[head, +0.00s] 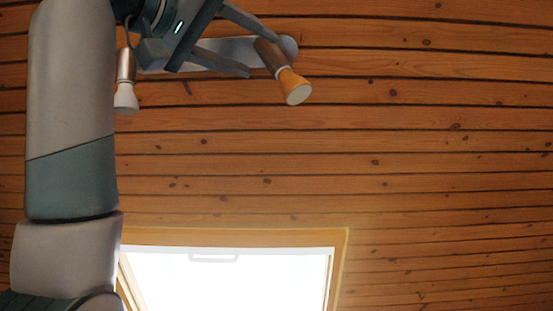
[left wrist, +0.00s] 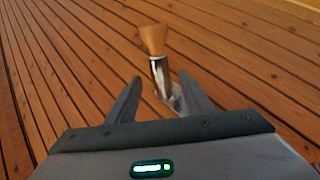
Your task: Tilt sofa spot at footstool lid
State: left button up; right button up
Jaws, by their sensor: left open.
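Two spots hang on a grey bar on the wooden ceiling in the head view. The right spot (head: 293,86), with a coppery body and orange-tinted head, points down and to the right. The left spot (head: 126,97) points down, partly behind my left arm. No label shows which is the sofa spot. My left gripper (head: 262,55) is open, its fingers overlapping the bar just left of the right spot. In the left wrist view one spot (left wrist: 154,40) stands beyond and between the open fingers (left wrist: 161,78); contact cannot be told. The footstool and my right gripper are not seen.
The grey bar (head: 215,54) is fixed to the plank ceiling (head: 420,130). A bright skylight window (head: 230,280) with a wooden frame sits at the bottom. The planks to the right are bare.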

aim_at(269, 58)
pick_arm(q)
jog(key=p+x, duration=0.3)
jog(key=x, duration=0.3)
jog(key=shift+s, duration=0.1)
jog(key=shift+w+d+r, duration=0.2)
jog(key=shift+w+d, duration=0.25)
jog(key=shift+w, duration=0.1)
